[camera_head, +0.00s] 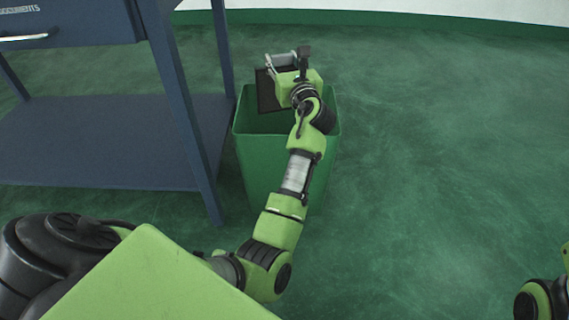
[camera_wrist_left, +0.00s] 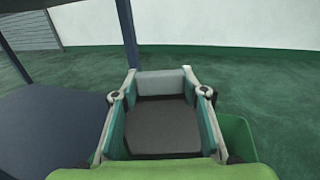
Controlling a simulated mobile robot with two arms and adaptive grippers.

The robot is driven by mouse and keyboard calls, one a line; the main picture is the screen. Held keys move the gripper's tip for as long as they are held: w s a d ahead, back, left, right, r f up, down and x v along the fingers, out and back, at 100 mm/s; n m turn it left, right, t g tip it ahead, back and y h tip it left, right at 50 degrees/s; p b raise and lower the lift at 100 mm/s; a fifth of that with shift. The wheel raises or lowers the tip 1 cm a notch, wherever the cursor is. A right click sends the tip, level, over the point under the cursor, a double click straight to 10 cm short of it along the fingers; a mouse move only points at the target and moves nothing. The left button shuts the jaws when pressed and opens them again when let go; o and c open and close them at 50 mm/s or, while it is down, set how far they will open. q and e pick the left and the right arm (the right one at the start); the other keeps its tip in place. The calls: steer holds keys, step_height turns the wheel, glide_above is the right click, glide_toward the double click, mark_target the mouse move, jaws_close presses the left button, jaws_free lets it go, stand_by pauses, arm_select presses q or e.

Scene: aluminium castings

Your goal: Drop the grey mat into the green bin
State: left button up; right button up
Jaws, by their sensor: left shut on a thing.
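The grey mat (camera_head: 268,92) is a dark flat sheet held at the mouth of the green bin (camera_head: 262,150). My left gripper (camera_head: 281,63) is shut on the mat, above the bin's opening. In the left wrist view the mat (camera_wrist_left: 163,127) fills the space between the fingers of my left gripper (camera_wrist_left: 161,88). Part of the green bin (camera_wrist_left: 238,138) shows at the right of that view. My arm hides part of the bin's rim and front. My right gripper is not in view; only a piece of my right arm shows at the lower right.
A dark blue workbench with a lower shelf (camera_head: 100,140) stands left of the bin, its leg (camera_head: 222,45) close beside the bin. A drawer with a metal handle (camera_head: 25,37) is at the top left. The green floor (camera_head: 450,150) to the right is clear.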

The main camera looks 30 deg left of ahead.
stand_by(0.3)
arm_select(q)
steer(key=o, duration=1.5)
steer(key=shift+f, duration=0.1)
steer(key=shift+o, duration=0.2)
step_height(320, 180, up, 10)
steer(key=shift+r, duration=0.1)
